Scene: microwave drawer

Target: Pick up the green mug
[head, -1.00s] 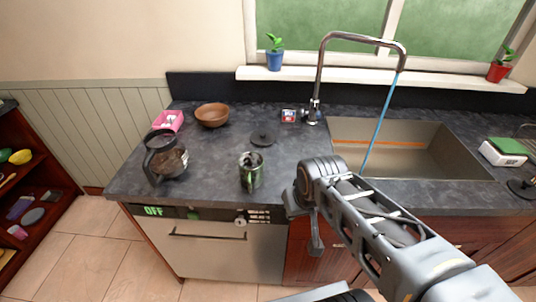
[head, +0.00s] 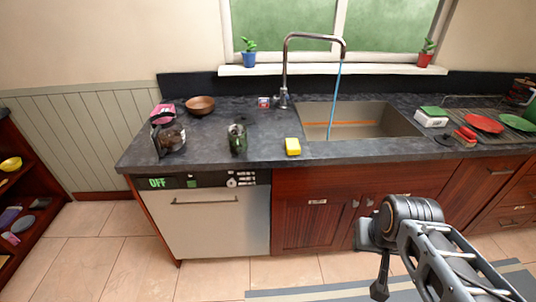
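A dark green mug-like vessel (head: 237,139) stands upright on the dark countertop (head: 205,132), near its front edge and above the dishwasher. My arm comes in from the lower right, and its end part (head: 380,280) hangs in front of the lower cabinets, to the right of the vessel and well apart from it. The fingertips cannot be made out, so I cannot tell whether my gripper is open or shut. Another green object (head: 530,112) is cut off at the right edge by the dish rack; its kind is unclear.
A dark glass jug (head: 169,139) stands left of the vessel; a brown bowl (head: 200,105) is behind. The dishwasher (head: 217,222) is shut. The floor before it is clear.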

